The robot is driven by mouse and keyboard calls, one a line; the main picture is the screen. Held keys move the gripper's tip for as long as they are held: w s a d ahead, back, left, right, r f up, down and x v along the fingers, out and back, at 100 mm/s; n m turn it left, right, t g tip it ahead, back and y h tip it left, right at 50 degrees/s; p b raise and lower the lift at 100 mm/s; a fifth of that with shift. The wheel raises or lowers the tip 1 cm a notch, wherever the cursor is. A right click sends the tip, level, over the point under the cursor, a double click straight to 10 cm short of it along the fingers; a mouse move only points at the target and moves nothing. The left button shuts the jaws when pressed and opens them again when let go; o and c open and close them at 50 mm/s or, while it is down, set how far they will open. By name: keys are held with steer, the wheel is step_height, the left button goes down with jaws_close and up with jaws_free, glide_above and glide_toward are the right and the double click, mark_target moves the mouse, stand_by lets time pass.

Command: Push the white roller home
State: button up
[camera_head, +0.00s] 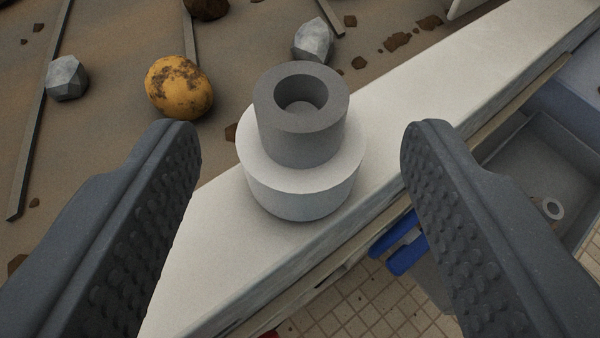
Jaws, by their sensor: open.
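The white roller (300,190) stands upright on the pale ledge (420,110), with a grey hollow hub (302,130) on its top. My gripper (290,135) is open, one textured finger on the left and one on the right of the roller. Clear gaps show between both fingers and the roller, so neither appears to touch it. The roller's underside is hidden.
Left of the ledge, a brown surface holds a potato (179,88), grey stones (67,78), dark clods and thin bars. On the right are a grey bin (535,165) with a small ring (552,209), a blue part (400,245) and a tiled floor (370,305).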

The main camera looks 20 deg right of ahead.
steer(key=v, duration=0.6)
steer(key=shift+s+b, duration=0.2)
steer(key=shift+b, duration=0.25)
steer(key=s+a+r+n+t+y+b, duration=0.1)
steer(key=s+a+r+b, duration=0.3)
steer(key=r, duration=0.6)
steer(key=s+a+r+n+t+y+b, duration=0.1)
steer(key=s+a+r+n+y+b, duration=0.1)
steer(key=s+a+r+b, duration=0.3)
steer(key=s+a+r+y, duration=0.1)
steer(key=s+a+r, duration=0.1)
steer(key=a+r, duration=0.2)
step_height(320, 180, up, 2)
steer(key=shift+a+n+t, duration=0.25)
steer(key=shift+n+t, duration=0.15)
